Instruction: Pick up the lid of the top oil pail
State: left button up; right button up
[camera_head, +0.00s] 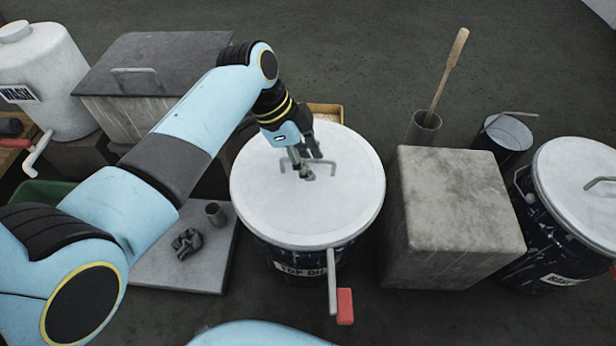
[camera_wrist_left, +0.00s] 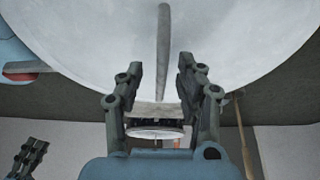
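The top oil pail (camera_head: 292,268) is a dark, labelled pail in the middle of the head view. Its round white lid (camera_head: 290,215) lies flat on top; the lid also fills the upper wrist view (camera_wrist_left: 90,45). A grey bar handle (camera_head: 322,178) stands at the lid's centre. My left gripper (camera_head: 308,172) is low over the lid at this handle. In the left wrist view its fingers are apart, with the handle bar (camera_wrist_left: 163,50) between them and gaps beside it. A dark jointed part at that view's lower left looks like my right gripper (camera_wrist_left: 27,158), only partly visible.
A pale block (camera_head: 455,215) stands right of the pail, with another lidded pail (camera_head: 575,200) beyond it. A stirring stick (camera_head: 448,72) stands in a cup behind. A red-ended valve handle (camera_head: 344,305) juts from the pail's front. A slab (camera_head: 160,275) with a dark crumpled lump lies left.

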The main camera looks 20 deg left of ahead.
pick_arm(q)
jog(key=shift+f, duration=0.2)
dwell(0.8)
grip_shut()
